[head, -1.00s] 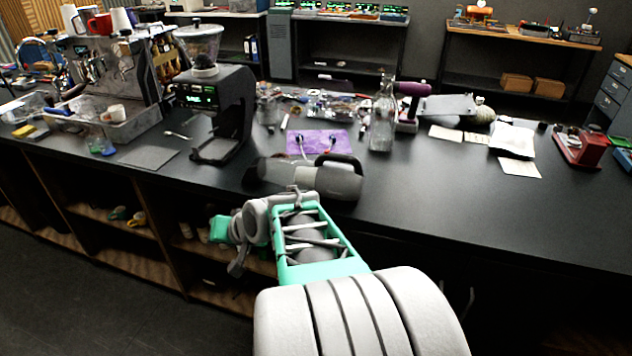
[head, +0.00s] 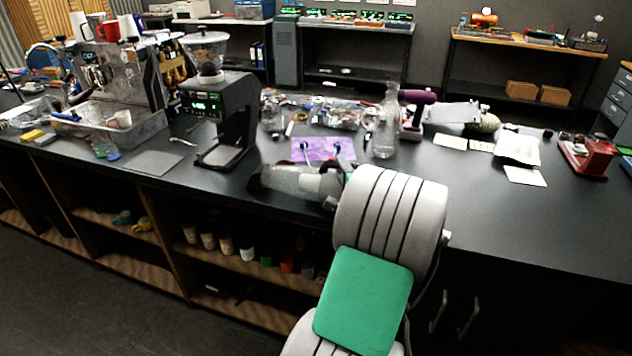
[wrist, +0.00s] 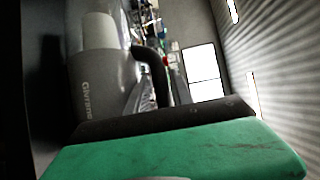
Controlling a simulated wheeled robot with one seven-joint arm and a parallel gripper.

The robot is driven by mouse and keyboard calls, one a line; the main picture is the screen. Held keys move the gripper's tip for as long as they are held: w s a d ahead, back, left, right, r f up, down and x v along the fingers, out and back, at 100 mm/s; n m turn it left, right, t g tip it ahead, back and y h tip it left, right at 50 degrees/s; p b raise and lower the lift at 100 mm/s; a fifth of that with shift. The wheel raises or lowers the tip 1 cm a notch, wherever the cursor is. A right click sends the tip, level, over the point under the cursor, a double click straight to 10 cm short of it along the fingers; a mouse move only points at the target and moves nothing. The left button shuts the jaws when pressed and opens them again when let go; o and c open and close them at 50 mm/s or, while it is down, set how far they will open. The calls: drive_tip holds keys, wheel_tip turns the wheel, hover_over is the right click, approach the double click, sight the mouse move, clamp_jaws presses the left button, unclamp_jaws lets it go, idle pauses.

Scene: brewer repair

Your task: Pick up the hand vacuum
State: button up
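The hand vacuum (head: 292,180) lies on the dark counter near its front edge, with its dark nozzle end to the left. In the head view my arm covers its right part, where the handle was visible earlier. In the wrist view the grey vacuum body (wrist: 105,80) with pale lettering fills the left side, close to the camera, and a dark curved handle shows beside it. My gripper (wrist: 175,140) shows there as a green finger with a black pad, just below the vacuum body. I cannot tell whether it touches. The opposite finger does not show clearly, and my arm hides the gripper in the head view.
A purple mat (head: 322,149) lies just behind the vacuum. A glass bottle (head: 386,125) stands behind my arm, and a black grinder (head: 222,115) stands to the left. The counter right of my arm (head: 500,220) is clear. Open shelves (head: 220,258) are under the counter.

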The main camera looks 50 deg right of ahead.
drive_tip(key=shift+c, duration=0.5)
clamp_jaws()
drive_tip(key=shift+w+r, duration=0.1)
drive_tip(key=shift+r, duration=0.1)
